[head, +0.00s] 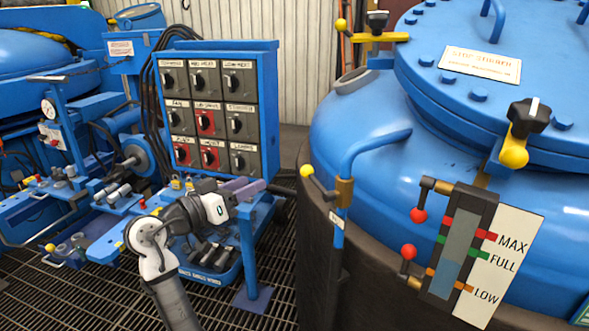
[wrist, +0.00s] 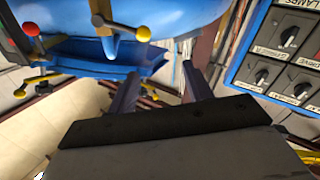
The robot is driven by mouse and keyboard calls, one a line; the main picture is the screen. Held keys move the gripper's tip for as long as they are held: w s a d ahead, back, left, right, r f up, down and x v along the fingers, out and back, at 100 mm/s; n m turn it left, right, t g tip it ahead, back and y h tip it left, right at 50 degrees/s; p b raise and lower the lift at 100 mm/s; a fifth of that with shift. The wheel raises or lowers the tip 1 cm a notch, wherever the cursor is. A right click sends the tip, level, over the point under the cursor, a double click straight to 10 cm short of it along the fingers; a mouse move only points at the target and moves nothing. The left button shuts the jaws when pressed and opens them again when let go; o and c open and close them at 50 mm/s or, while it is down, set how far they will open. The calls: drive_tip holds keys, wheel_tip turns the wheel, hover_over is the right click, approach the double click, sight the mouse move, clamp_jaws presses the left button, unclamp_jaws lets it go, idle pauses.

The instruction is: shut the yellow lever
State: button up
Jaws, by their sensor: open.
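A lever with a yellow ball end (head: 306,171) sits on a brass valve on the blue pipe in front of the furnace. Its dark arm slants from the ball at upper left down to the valve (head: 344,190). My gripper (head: 258,187) is left of the ball, apart from it, with its fingers pointing right. In the wrist view a yellow ball (wrist: 143,34) shows beyond and above the gap between my open, empty fingers (wrist: 160,72); it looks like the same lever.
A blue control panel (head: 270,95) with several knobs stands behind my arm. The blue furnace (head: 355,130) fills the right. A level gauge (head: 460,245) with red-ball levers is right of the pipe.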

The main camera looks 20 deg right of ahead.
sight(302, 173)
drive_tip(key=w+d+p, duration=0.1)
drive_tip(key=d, duration=0.4)
drive_tip(key=w+d+g+p, duration=0.1)
drive_tip(key=d, duration=0.4)
drive_tip(key=w+d+m+g+p, duration=0.1)
drive_tip(key=w+d, duration=0.1)
drive_tip(key=d, duration=0.3)
drive_tip(key=shift+f, duration=0.4)
drive_tip(key=shift+c, duration=0.4)
